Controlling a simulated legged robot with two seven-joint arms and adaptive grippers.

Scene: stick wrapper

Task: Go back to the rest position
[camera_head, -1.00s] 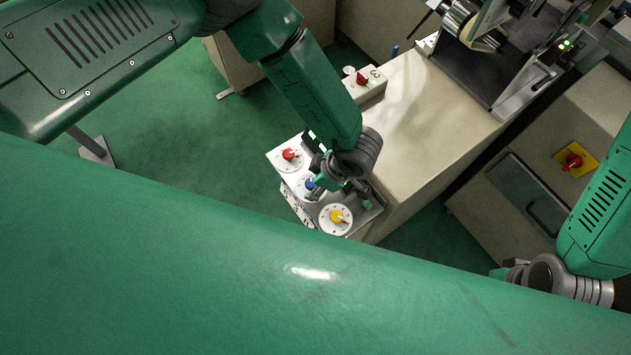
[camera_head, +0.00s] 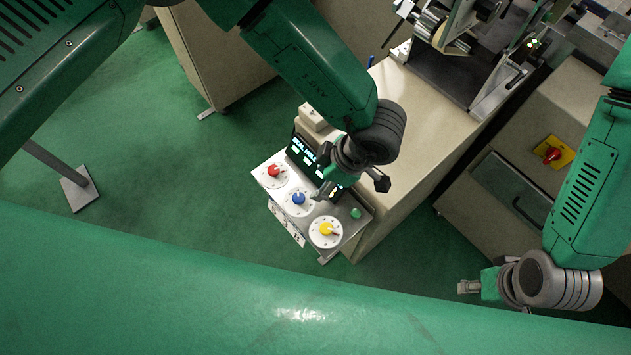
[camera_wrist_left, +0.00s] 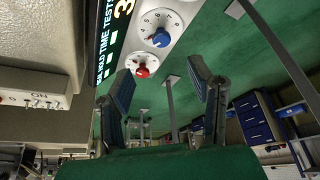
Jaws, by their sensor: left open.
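The control panel (camera_head: 262,181) sits at the front of the beige machine, with a red knob (camera_head: 273,170), a blue knob (camera_head: 298,198), a yellow knob (camera_head: 326,229) and a green button (camera_head: 356,213). My left gripper (camera_head: 350,186) is above the panel's back part, near the lit display, and partly hides it. In the left wrist view its two fingers (camera_wrist_left: 162,78) are spread with nothing between them; the blue knob (camera_wrist_left: 160,38) and red knob (camera_wrist_left: 142,70) show beyond. My right gripper (camera_head: 470,287) is at the lower right, away from the panel; its jaw state is unclear.
The beige machine (camera_head: 415,115) carries rollers (camera_head: 445,30) at its back. A cabinet with a red switch on a yellow plate (camera_head: 552,154) stands at right. The green floor (camera_head: 150,180) is open at left. My green body fills the lower front.

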